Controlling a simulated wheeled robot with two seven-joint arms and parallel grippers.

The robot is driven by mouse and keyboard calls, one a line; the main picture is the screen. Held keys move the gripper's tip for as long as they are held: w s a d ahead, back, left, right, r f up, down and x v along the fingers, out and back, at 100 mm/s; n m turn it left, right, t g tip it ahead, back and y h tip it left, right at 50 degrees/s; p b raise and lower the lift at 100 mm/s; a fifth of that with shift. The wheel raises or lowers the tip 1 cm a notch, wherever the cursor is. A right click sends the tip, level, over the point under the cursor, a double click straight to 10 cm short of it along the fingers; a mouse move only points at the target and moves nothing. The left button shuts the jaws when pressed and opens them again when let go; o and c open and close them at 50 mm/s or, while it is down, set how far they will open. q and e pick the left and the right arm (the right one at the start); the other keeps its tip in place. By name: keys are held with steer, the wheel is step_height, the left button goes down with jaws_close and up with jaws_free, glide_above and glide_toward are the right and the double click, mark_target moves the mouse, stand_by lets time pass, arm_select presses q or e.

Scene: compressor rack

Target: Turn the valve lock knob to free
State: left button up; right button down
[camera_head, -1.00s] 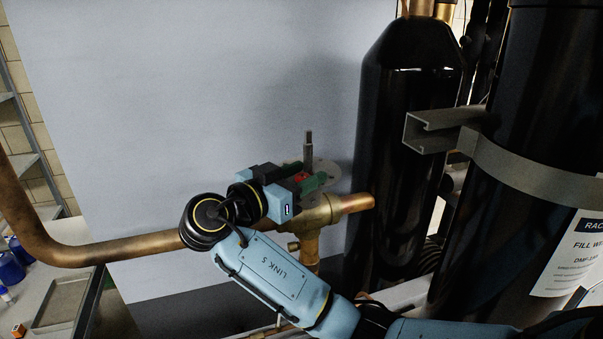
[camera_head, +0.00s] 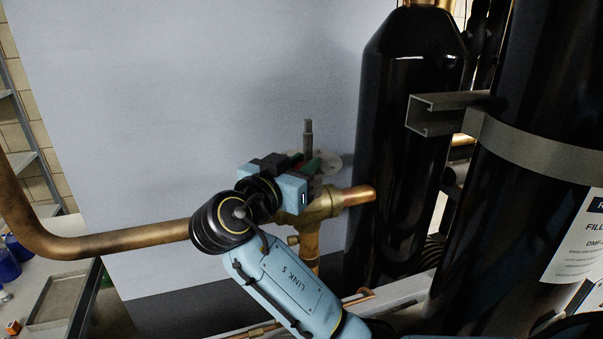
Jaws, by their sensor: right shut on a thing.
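The brass valve (camera_head: 320,203) sits in the copper pipe, with a grey stem (camera_head: 308,138) standing up from it and a grey round plate (camera_head: 330,160) behind the stem. My right gripper (camera_head: 312,172) reaches in from the lower right and is at the top of the valve, beside the stem. Its jaws are shut on the valve lock knob, which is mostly hidden by the gripper body; small bits of green and red show at the fingers. My left gripper is not in view.
A copper pipe (camera_head: 120,244) runs left from the valve. A pale panel (camera_head: 190,90) is behind. A tray (camera_head: 58,300) lies at lower left.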

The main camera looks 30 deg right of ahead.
steer(key=n+t+y, duration=0.1)
steer(key=t, duration=0.1)
steer(key=n+t+y+b, duration=0.1)
steer(key=t, duration=0.1)
steer(key=shift+f+n+y, duration=0.15)
steer(key=shift+n+y, duration=0.15)
steer(key=shift+n, duration=0.1)
steer(key=shift+s+n+t+y, duration=0.1)
steer(key=shift+n+t+y, duration=0.8)
steer(key=n+t+y, duration=0.1)
steer(key=n+t+y+p, duration=0.1)
steer(key=y, duration=0.1)
steer(key=shift+r+n, duration=0.25)
steer(key=shift+n, duration=0.05)
steer(key=shift+n+t+y+p, duration=0.55)
steer(key=shift+n+y+p, duration=0.3)
steer(key=shift+y, duration=0.55)
steer(key=shift+n+t+y+p, duration=0.6)
steer(key=shift+n+y, duration=0.35)
steer(key=shift+y, duration=0.45)
steer(key=shift+f, duration=0.1)
steer(key=c, duration=1.3)
jaws_free()
steer(key=shift+o, duration=0.2)
